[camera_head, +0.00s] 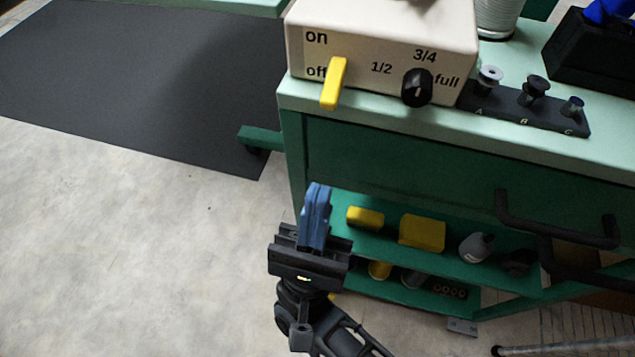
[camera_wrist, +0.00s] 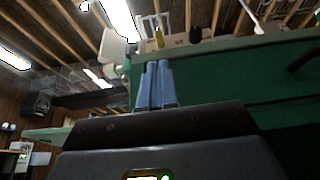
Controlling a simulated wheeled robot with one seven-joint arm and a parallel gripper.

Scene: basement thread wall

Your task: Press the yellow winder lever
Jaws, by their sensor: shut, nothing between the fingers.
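The yellow winder lever (camera_head: 334,84) sticks out from the front of a cream winder box (camera_head: 382,45), beside the printed words "on" and "off". It points downward, with its top by "off". My gripper (camera_head: 318,190) has blue fingers pressed together and holds nothing. In the head view it is below the lever and a little to its left, in front of the green cart, clearly apart from the lever. In the wrist view the shut blue fingers (camera_wrist: 154,66) point up towards the cart's top edge. A small yellow piece, likely the lever, shows above them (camera_wrist: 159,38).
A black knob (camera_head: 417,88) sits right of the lever. A dark rack (camera_head: 525,105) with bobbins lies on the green cart's top (camera_head: 440,125). Black drawer handles (camera_head: 555,225) project at right. Shelves below hold yellow boxes (camera_head: 422,232) and bottles. The floor (camera_head: 130,240) at left is clear.

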